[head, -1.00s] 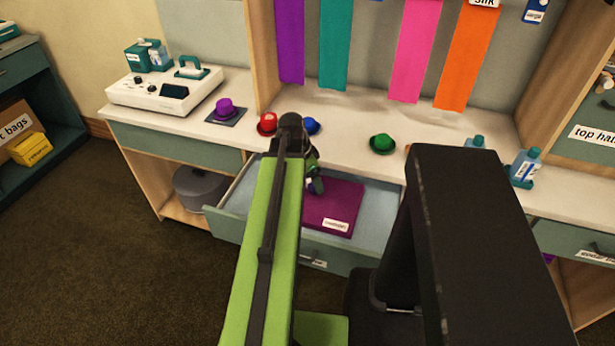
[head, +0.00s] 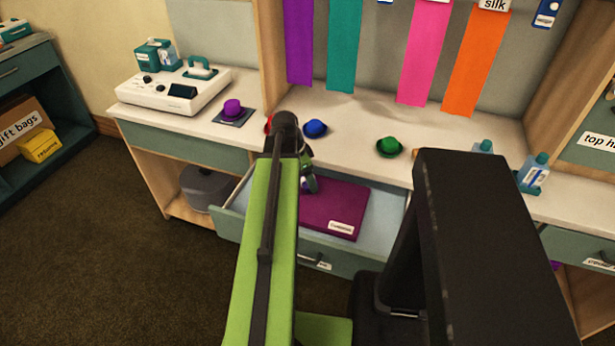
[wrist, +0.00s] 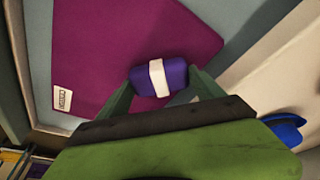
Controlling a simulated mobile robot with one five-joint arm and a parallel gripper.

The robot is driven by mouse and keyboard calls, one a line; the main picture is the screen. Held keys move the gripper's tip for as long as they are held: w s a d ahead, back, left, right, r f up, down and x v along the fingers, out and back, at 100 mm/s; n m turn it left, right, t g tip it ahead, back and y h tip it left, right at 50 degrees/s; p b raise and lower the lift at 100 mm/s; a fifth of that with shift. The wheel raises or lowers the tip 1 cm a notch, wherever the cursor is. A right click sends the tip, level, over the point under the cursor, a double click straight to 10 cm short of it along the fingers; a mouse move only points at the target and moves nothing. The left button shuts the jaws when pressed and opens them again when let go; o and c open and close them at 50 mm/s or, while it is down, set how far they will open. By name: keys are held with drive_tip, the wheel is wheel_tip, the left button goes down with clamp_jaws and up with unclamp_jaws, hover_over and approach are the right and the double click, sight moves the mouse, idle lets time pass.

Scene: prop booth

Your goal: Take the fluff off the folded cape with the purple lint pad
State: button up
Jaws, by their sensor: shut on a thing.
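The folded cape (head: 333,207) is a flat purple-magenta rectangle with a small white label, lying in the open drawer (head: 384,215). In the wrist view the cape (wrist: 110,45) fills much of the upper middle. My gripper (wrist: 157,82) is shut on the purple lint pad (wrist: 147,82), a small rounded block with a white band. The pad is over the cape near one edge; I cannot tell whether it touches the cloth. In the head view my arm mostly hides my gripper (head: 309,184) and the pad. No fluff can be made out on the cape.
Bottles (head: 533,172) stand at the right. A white machine (head: 172,90) stands at the left.

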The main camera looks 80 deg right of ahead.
drive_tip(key=shift+r+p, duration=2.65)
drive_tip(key=shift+r, duration=0.2)
drive_tip(key=shift+r, duration=0.1)
wheel_tip(320, 180, up, 3)
drive_tip(key=p, duration=0.3)
